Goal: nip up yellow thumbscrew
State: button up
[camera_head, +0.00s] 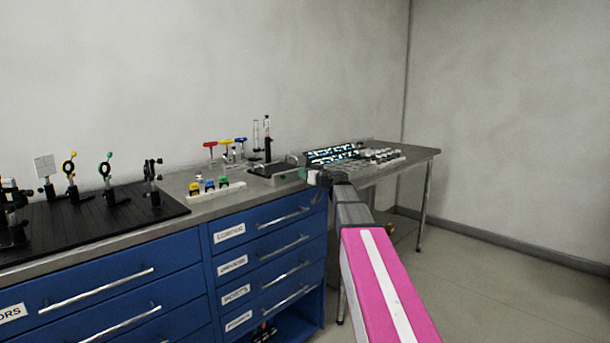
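A post-mounted round optic with yellow parts (69,168) stands on the black breadboard (110,222) at the left. Its yellow knobs are small, and I cannot tell for sure whether one of them is the yellow thumbscrew. My arm reaches from the lower right to the bench's right part. My gripper (312,177) is at its far end, near the bench edge and well to the right of the yellow-marked mount. Its fingers are too small and hidden to tell open from shut.
A similar mount with green parts (106,170) stands right of the yellow one. Small colour-capped bottles sit in a white rack (222,190). Red, yellow and blue T-handle keys (226,142) stand behind. A side table (412,153) holds several small parts. Blue drawers (265,260) front the bench.

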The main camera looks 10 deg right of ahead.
grip_shut()
jog(key=m, duration=0.6)
jog(key=shift+m, duration=0.3)
jog(key=m, duration=1.2)
jog(key=shift+m, duration=0.3)
jog(key=m, duration=0.6)
jog(key=shift+m, duration=0.3)
jog(key=o, duration=0.7)
grip_release()
jog(key=shift+s, duration=0.15)
